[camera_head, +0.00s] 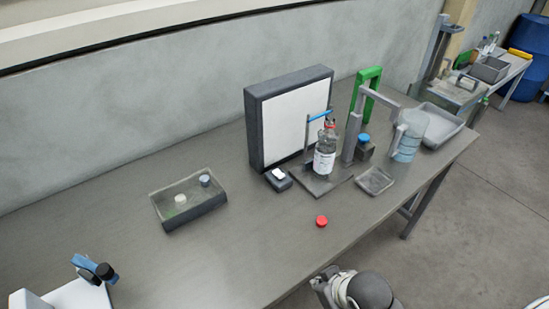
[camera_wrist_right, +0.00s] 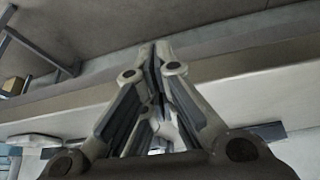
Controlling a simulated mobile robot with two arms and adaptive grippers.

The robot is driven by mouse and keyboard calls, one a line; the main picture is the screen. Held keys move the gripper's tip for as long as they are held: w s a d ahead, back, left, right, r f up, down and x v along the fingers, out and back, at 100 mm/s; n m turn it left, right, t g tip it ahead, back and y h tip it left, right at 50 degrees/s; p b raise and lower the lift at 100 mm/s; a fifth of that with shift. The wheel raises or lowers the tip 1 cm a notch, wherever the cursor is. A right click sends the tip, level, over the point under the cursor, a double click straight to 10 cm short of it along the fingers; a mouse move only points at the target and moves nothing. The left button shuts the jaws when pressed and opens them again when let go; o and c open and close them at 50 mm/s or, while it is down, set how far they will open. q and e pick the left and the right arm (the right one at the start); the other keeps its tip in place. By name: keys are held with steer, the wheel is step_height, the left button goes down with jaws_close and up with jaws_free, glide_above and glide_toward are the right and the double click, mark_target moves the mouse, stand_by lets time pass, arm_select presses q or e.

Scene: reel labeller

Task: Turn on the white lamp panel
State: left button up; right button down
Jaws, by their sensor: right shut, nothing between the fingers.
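The white lamp panel (camera_head: 294,117) stands upright in a dark grey frame near the back of the bench. A small dark box with a white rocker switch (camera_head: 279,174) sits at its front foot. The panel's face is plain white; I cannot tell from it whether it is lit. My right gripper (camera_wrist_right: 160,50) is shut and empty in the right wrist view, with its fingertips together. In the head view, a part of my right arm (camera_head: 365,291) shows at the bottom edge, in front of the bench and well away from the switch. My left gripper is not in view.
A clear bottle (camera_head: 325,150) stands on a plate right of the switch. A red cap (camera_head: 321,221) lies in front. A green-handled press (camera_head: 367,92), a pitcher (camera_head: 408,140) and a grey tray (camera_head: 440,128) are farther right. A shallow tray (camera_head: 170,221) is left; bench between is clear.

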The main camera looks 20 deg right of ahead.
steer(key=w+r+t, duration=0.1)
steer(key=w+r, duration=0.1)
steer(key=w, duration=0.3)
steer(key=w+r+n+t+y, duration=0.1)
steer(key=w+r, duration=0.1)
steer(key=w, duration=0.3)
steer(key=w+r+t+y, duration=0.1)
steer(key=w+r, duration=0.1)
steer(key=w, duration=0.3)
steer(key=shift+r+t, duration=0.3)
steer(key=shift+r, duration=0.1)
steer(key=w+d+r+t+y, duration=0.1)
steer(key=w+d+r+t, duration=0.2)
steer(key=w+r, duration=0.5)
steer(key=w+d, duration=0.1)
steer(key=w, duration=0.3)
steer(key=shift+r, duration=0.35)
steer(key=shift+a, duration=0.1)
